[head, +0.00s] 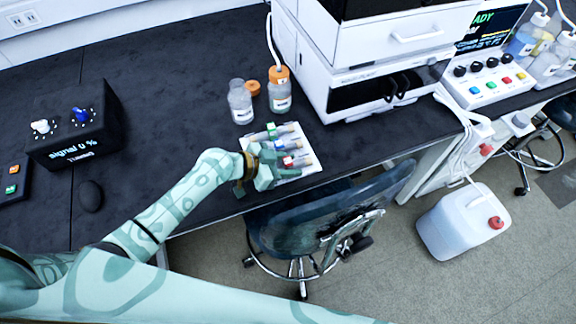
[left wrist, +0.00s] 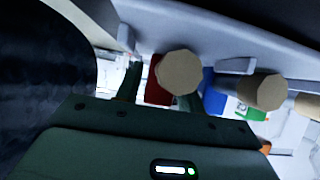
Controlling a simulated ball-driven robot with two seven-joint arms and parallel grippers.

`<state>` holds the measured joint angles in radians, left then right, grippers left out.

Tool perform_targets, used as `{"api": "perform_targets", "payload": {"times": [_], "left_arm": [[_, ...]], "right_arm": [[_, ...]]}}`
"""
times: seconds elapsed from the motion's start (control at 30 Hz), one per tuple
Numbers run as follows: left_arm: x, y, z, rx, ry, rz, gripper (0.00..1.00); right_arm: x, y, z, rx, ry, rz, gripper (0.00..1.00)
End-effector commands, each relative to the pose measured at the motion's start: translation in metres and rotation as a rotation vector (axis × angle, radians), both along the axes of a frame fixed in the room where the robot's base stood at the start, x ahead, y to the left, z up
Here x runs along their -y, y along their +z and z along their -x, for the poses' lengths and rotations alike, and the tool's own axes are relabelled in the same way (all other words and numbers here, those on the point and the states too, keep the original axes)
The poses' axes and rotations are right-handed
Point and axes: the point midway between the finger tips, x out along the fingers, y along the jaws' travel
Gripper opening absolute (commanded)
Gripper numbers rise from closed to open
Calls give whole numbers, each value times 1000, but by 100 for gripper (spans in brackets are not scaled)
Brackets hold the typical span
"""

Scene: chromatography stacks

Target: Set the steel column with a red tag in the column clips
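The steel column with a red tag (head: 288,161) lies on a white tray (head: 309,168) near the bench's front edge. My left gripper (head: 270,168) is low over the tray at this column's near end. In the left wrist view, the red tag (left wrist: 157,92) and a tan end cap (left wrist: 180,72) show between the two spread fingers, with a small gap beside the left one. Columns with a blue tag (head: 280,145) and a green tag (head: 271,130) lie beside it. I cannot make out the column clips. My right gripper is not in view.
Two bottles, one clear (head: 240,103) and one orange-capped (head: 280,92), stand behind the tray. A white instrument stack (head: 352,75) rises to the right. A black control box (head: 75,125) is at left. A chair (head: 300,222) stands at the front edge. The middle bench is clear.

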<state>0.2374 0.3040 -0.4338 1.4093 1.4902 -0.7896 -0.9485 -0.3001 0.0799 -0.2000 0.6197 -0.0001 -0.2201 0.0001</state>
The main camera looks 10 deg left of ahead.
Motion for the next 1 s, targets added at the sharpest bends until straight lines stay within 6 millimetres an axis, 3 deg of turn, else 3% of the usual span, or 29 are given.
{"api": "perform_targets", "payload": {"times": [0.07, 0.2, 0.47, 0.57, 0.8, 1.0], "left_arm": [[0, 0, 0, 0, 0, 0, 38], [-1, 0, 0, 0, 0, 0, 3], [-1, 1, 0, 0, 1, 0, 0], [-1, 10, 0, 2, 1, -2, 0], [-1, 64, -1, 7, 0, -1, 0], [-1, 96, -1, 5, 1, -1, 0]], "right_arm": [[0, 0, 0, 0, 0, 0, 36], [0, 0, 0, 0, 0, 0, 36], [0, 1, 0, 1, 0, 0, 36], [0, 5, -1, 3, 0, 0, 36], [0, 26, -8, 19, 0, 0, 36], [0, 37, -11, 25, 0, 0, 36]]}}
